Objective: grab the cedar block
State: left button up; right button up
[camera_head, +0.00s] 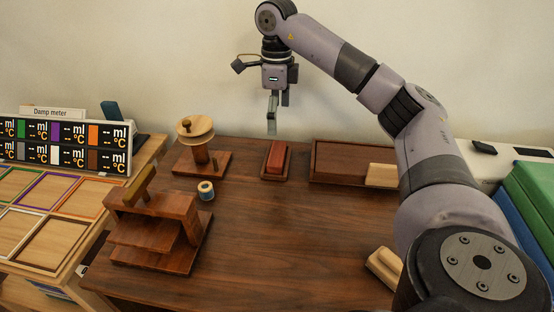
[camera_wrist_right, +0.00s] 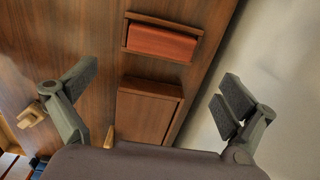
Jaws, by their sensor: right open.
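The cedar block, which I take to be the reddish block (camera_head: 278,156), lies in a small dark wooden holder (camera_head: 265,174) near the back edge of the table. In the right wrist view the reddish block (camera_wrist_right: 160,43) lies in its holder at upper middle, beyond the fingers. My right gripper (camera_head: 272,115) hangs above and slightly behind the block, apart from it. In the right wrist view its two fingers (camera_wrist_right: 158,82) are spread wide with nothing between them. My left gripper is not seen.
A long wooden tray (camera_head: 338,163) with a pale block (camera_head: 382,175) stands right of the holder. A spool stand (camera_head: 198,150), a small blue-edged roll (camera_head: 206,190) and a wooden press-like stand (camera_head: 150,235) are on the left. Another pale block (camera_head: 382,266) lies front right. The table's middle is clear.

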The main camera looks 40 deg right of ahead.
aim_at(277, 152)
notch_tip(277, 152, down, 7)
jog(key=shift+f+b, duration=0.1)
jog(key=shift+b, duration=0.45)
notch_tip(277, 152, down, 4)
jog(key=shift+d+f+b, duration=0.15)
jog(key=shift+f+b, duration=0.05)
jog(key=shift+b, duration=0.25)
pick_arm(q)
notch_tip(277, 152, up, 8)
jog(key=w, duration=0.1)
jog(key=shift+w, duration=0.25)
pick_arm(e)
jog(key=shift+c, duration=0.6)
jog(key=shift+r, duration=0.1)
jog(key=c, duration=0.8)
